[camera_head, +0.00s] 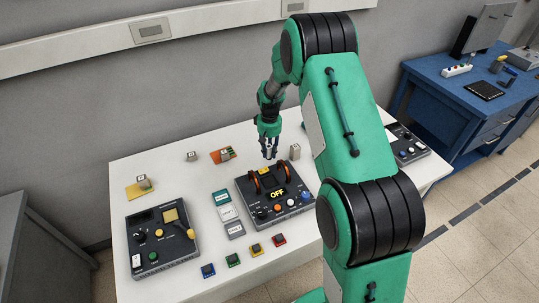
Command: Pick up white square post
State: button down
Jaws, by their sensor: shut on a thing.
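My gripper (270,154) points down over the back part of the middle black control box (243,203). Its fingers are shut on a small pale piece, which looks like the white square post (269,152). The fingers hide most of it, and I cannot tell whether its lower end touches the box. The box carries two orange-and-black coils (253,183), a yellow piece between them and a lit display reading OFF (278,193).
A pale upright block (295,152) stands right of my gripper. A second control box (162,236) is at left and another (406,147) at right. Several coloured buttons (233,260) line the front of the white table (185,294). A blue workbench (455,110) stands behind right.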

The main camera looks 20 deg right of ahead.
aim_at(269, 146)
notch_tip(269, 146, up, 7)
jog(key=shift+f+p, duration=0.1)
jog(key=shift+p, duration=0.4)
